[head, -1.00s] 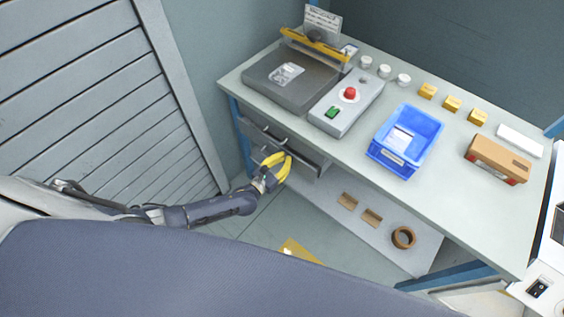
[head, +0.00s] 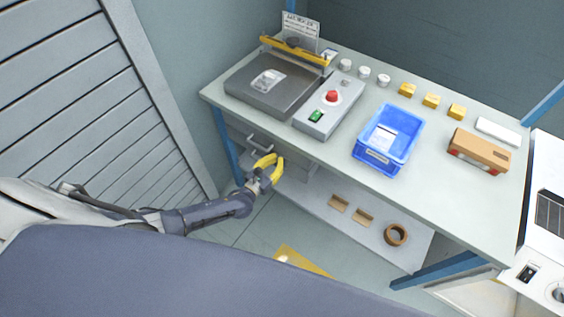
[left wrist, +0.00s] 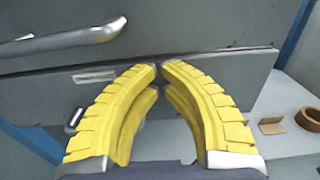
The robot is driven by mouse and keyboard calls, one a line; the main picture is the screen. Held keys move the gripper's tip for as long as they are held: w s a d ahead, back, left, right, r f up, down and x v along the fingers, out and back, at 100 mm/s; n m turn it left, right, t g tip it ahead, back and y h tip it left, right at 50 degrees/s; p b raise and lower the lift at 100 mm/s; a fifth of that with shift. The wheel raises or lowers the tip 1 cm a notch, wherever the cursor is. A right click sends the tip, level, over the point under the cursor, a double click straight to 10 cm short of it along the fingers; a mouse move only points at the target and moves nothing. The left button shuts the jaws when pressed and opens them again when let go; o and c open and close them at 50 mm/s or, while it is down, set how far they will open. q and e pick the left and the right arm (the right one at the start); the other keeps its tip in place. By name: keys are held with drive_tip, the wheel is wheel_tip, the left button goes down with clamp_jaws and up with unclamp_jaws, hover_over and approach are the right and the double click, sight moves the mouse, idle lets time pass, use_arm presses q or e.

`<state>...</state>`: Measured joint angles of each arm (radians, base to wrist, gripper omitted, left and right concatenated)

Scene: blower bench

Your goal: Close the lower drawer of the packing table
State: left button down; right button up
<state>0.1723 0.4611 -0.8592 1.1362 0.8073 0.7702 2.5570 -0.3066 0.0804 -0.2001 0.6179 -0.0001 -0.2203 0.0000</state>
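The packing table (head: 432,198) has two grey drawers under its left end. In the left wrist view the lower drawer (left wrist: 245,72) shows its front right below the upper drawer (left wrist: 190,25), close to flush with it; I cannot tell whether a small gap remains. The upper drawer's bar handle (left wrist: 70,40) is at upper left, and the lower handle (left wrist: 75,120) is partly hidden by a finger. My left gripper (head: 273,166) has yellow fingers, tips together and empty, at the lower drawer's front; contact is unclear. My right gripper is not in view.
A lower shelf (head: 310,200) holds brown brackets and a tape roll (head: 395,235). On the tabletop are a sealer (head: 275,85), a control box (head: 325,110), a blue bin (head: 388,138) and a carton (head: 478,152). A slatted shutter (head: 80,90) stands at the left.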

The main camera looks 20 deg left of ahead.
use_arm(q)
drive_tip(key=v, duration=1.4)
drive_tip(key=s+a+f+m+g+y, duration=0.1)
drive_tip(key=s+a+f+m+g, duration=0.2)
drive_tip(key=f+m, duration=0.9)
drive_tip(key=s+f+m+g, duration=0.4)
drive_tip(key=f+m, duration=0.4)
drive_tip(key=m, duration=0.7)
drive_tip(key=s+a+f+m+g+y, duration=0.2)
drive_tip(key=s+f+m+g, duration=0.15)
drive_tip(key=s+f, duration=0.3)
drive_tip(key=s+a+f+m+g+y, duration=0.1)
drive_tip(key=s+a+f+m+g, duration=0.1)
drive_tip(key=s+f+m, duration=0.5)
drive_tip(key=s+d+f+g, duration=0.1)
drive_tip(key=s+d, duration=0.3)
drive_tip(key=s, duration=0.6)
drive_tip(key=s+d+f+g, duration=0.2)
drive_tip(key=s+d+f, duration=0.1)
drive_tip(key=s, duration=0.7)
drive_tip(key=shift+s+d+f+n+y, duration=0.15)
drive_tip(key=shift+s+d+n+y, duration=0.2)
drive_tip(key=shift+d+n, duration=0.1)
